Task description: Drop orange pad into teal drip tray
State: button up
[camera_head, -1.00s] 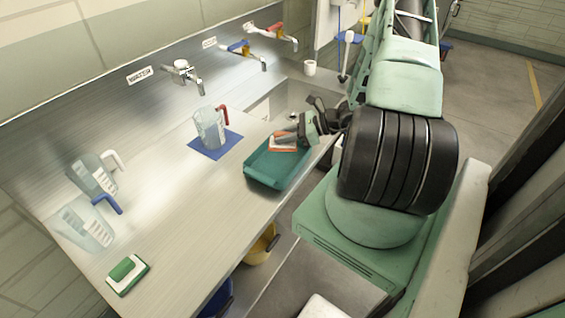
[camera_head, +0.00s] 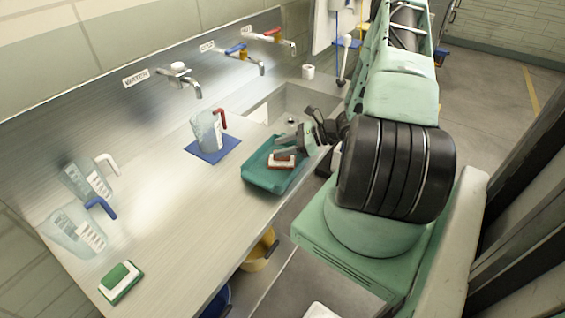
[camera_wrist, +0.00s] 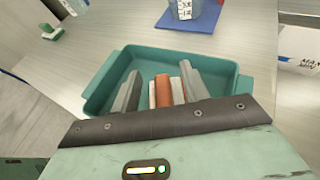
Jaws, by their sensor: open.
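The orange pad (camera_head: 281,161), with a white layer, is inside the teal drip tray (camera_head: 262,181) on the counter. In the wrist view the pad (camera_wrist: 163,92) stands on edge between my fingers, over the floor of the tray (camera_wrist: 95,98). My gripper (camera_wrist: 158,88) is open, with one grey finger on each side of the pad; the right finger is very close to it. In the head view my gripper (camera_head: 296,147) reaches down into the tray from the sink side. The pad's lower edge is hidden, so I cannot tell whether it rests on the tray floor.
A jug with a red handle (camera_head: 208,131) stands on a blue mat (camera_head: 213,149) behind the tray. Two more jugs (camera_head: 88,180) and a green pad (camera_head: 121,281) are at the left. The sink (camera_head: 287,103) is behind my gripper. The middle counter is clear.

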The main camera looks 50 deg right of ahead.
jog(key=b+v, duration=0.4)
jog(key=v, duration=1.3)
jog(key=shift+d+b, duration=0.15)
jog(key=shift+b, duration=0.2)
jog(key=w+a+r+n+g, duration=0.2)
jog(key=w+a+n+g, duration=0.15)
jog(key=a+n, duration=0.4)
jog(key=w+a+r+n+g+y, duration=0.1)
jog(key=w+a+r+n+g, duration=0.3)
jog(key=a, duration=0.7)
jog(key=w+a+r+n+g, duration=0.1)
jog(key=w+a+n+g, duration=0.3)
jog(key=a, duration=0.5)
jog(key=s+a+r+n+h, duration=0.2)
jog(key=s+a+n+h, duration=0.2)
jog(key=s+a+n, duration=0.3)
jog(key=s+a+r+n+h, duration=0.2)
jog(key=s+a+n+h, duration=0.2)
jog(key=s+a+n, duration=0.4)
jog(key=a+n, duration=0.6)
jog(key=a, duration=0.1)
jog(key=shift+s+a+r, duration=0.15)
jog(key=shift+a+r, duration=0.1)
jog(key=shift+a, duration=0.1)
jog(key=shift+t, duration=0.25)
